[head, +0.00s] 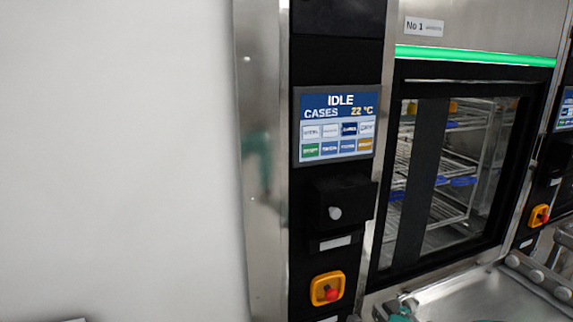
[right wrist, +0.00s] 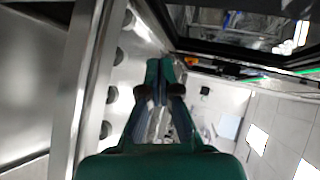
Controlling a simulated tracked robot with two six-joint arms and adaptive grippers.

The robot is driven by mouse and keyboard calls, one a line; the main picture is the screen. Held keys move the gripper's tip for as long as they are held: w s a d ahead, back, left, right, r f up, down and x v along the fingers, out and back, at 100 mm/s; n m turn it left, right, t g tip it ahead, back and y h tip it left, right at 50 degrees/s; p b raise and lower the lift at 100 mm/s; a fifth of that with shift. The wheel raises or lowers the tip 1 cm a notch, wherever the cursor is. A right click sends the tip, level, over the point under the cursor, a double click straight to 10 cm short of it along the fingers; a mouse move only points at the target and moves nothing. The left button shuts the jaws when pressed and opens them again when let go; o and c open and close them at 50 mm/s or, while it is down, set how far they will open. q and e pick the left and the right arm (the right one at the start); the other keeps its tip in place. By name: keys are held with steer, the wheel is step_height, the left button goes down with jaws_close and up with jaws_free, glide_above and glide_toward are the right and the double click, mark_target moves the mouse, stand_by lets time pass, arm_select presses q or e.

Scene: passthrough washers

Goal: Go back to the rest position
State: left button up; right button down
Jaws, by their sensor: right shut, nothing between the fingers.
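My right gripper (head: 404,306) shows at the bottom edge of the head view, by the steel surface in front of washer No 1; only a little of it is in frame. In the right wrist view its green fingers (right wrist: 160,92) are together and hold nothing. My left gripper is not in view.
Washer No 1 has a dark-framed glass door (head: 410,190) with wire racks behind it. Left of it, a black panel carries a screen (head: 338,124) reading IDLE and an orange and red button (head: 327,288). A steel surface with rollers (head: 535,276) lies at lower right. A blank wall (head: 120,150) fills the left.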

steer(key=s+a+f+n+g+y, duration=0.25)
steer(key=s+f+n, duration=0.35)
steer(key=f, duration=0.6)
steer(key=s+a+f+n+g+y, duration=0.25)
steer(key=s+f, duration=0.45)
steer(key=f, duration=0.4)
steer(key=s+a+f+n+g+y, duration=0.2)
steer(key=s+a+n, duration=0.3)
steer(key=s, duration=0.3)
steer(key=s+a+f+n+g+y, duration=0.2)
steer(key=s+a+n+g+y, duration=0.1)
steer(key=s+n, duration=0.5)
steer(key=shift+s+a+f+g+y, duration=0.4)
steer(key=shift+s+a+g, duration=0.3)
steer(key=shift+a, duration=0.2)
